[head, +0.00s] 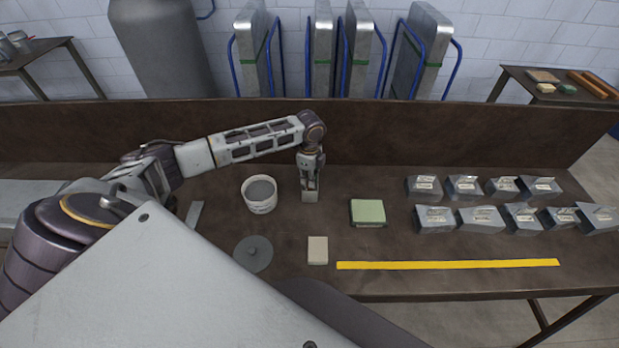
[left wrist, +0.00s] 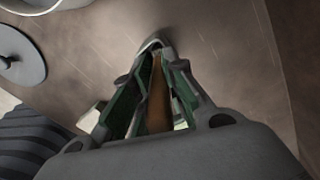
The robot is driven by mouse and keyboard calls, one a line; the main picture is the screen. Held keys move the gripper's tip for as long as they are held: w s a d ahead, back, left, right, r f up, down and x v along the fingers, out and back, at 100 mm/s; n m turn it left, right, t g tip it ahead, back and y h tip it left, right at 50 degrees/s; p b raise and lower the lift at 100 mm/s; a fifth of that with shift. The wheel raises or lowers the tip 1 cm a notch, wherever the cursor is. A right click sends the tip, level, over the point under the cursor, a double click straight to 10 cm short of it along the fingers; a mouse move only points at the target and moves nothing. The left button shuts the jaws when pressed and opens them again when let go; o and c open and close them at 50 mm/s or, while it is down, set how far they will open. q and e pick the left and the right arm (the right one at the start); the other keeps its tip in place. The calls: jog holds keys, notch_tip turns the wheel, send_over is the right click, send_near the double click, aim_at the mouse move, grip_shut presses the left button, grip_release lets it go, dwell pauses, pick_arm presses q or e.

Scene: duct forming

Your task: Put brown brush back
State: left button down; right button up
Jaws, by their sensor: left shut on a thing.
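My left gripper (head: 310,180) points down over the workbench, just right of the white bucket (head: 260,194) with grey contents. In the left wrist view its green-lined fingers are shut on the brown brush (left wrist: 158,98), whose brown handle runs between them. A pale metallic part shows at the far end of the fingers. In the head view the brush is mostly hidden by the gripper, and I cannot tell whether it touches the bench. The bucket's rim also shows at the top left of the left wrist view (left wrist: 32,6). My right gripper is not in view.
A grey round lid (head: 252,254) lies in front of the bucket. A beige block (head: 318,250), a green pad (head: 367,212) and a yellow strip (head: 448,265) lie to the right. Several metal duct pieces (head: 480,219) stand in two rows farther right. A raised back panel (head: 420,135) closes the bench's far side.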

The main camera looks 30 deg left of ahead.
pick_arm(q)
jog(key=c, duration=1.5)
grip_release()
jog(key=shift+f, duration=0.1)
jog(key=shift+o, duration=0.2)
notch_tip(320, 180, up, 10)
jog(key=shift+r+b, duration=0.15)
jog(key=shift+b, duration=0.5)
jog(key=shift+r, duration=0.95)
